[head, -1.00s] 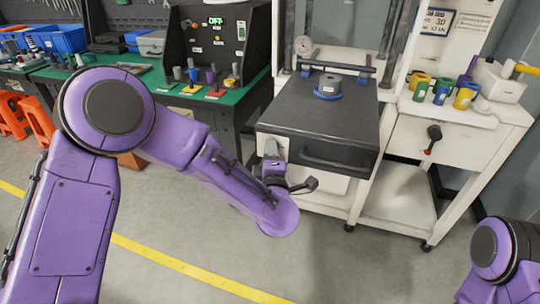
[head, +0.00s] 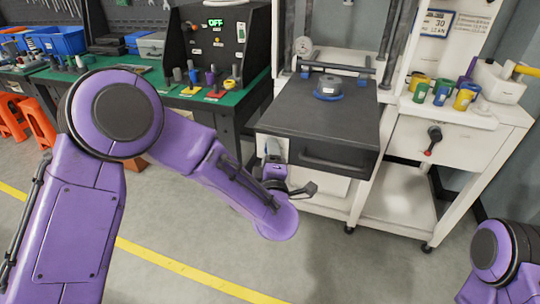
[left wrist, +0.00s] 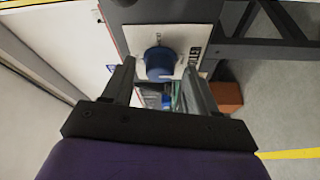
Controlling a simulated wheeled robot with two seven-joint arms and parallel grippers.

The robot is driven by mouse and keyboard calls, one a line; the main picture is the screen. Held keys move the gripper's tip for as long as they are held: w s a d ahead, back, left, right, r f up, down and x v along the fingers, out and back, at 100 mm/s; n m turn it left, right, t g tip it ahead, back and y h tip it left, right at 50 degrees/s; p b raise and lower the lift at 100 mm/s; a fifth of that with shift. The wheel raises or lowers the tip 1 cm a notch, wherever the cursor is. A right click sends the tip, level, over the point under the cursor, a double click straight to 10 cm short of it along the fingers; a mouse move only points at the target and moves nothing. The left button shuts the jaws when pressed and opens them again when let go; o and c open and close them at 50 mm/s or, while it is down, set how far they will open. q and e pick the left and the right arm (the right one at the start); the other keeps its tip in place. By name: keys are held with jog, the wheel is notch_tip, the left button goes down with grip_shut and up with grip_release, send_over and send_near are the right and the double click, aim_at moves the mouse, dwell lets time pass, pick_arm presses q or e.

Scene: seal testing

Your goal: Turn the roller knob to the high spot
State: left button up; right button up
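The blue roller knob (left wrist: 160,63) sits on a white panel (left wrist: 140,38) with a partly readable label beside it, in the left wrist view. My left gripper (left wrist: 160,72) is open, with one finger on each side of the knob. I cannot tell whether either finger touches it. I cannot make out a pointer on the knob or a high mark. In the head view, my left wrist hangs before the front left of the machine (head: 335,115), and the knob cannot be made out. My right gripper is out of the picture; only part of that arm shows.
A black lever with a red tip (head: 433,140) is on the white cabinet at right. Several coloured cups (head: 442,92) stand above it. A green workbench (head: 200,98) with a black panel reading OFF is at back left. Open floor lies in front.

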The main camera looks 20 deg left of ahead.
pick_arm(q)
jog(key=b+v, duration=0.1)
jog(key=v, duration=0.9)
jog(key=shift+s, duration=0.25)
jog(key=shift+d+f, duration=0.1)
jog(key=shift+f, duration=0.05)
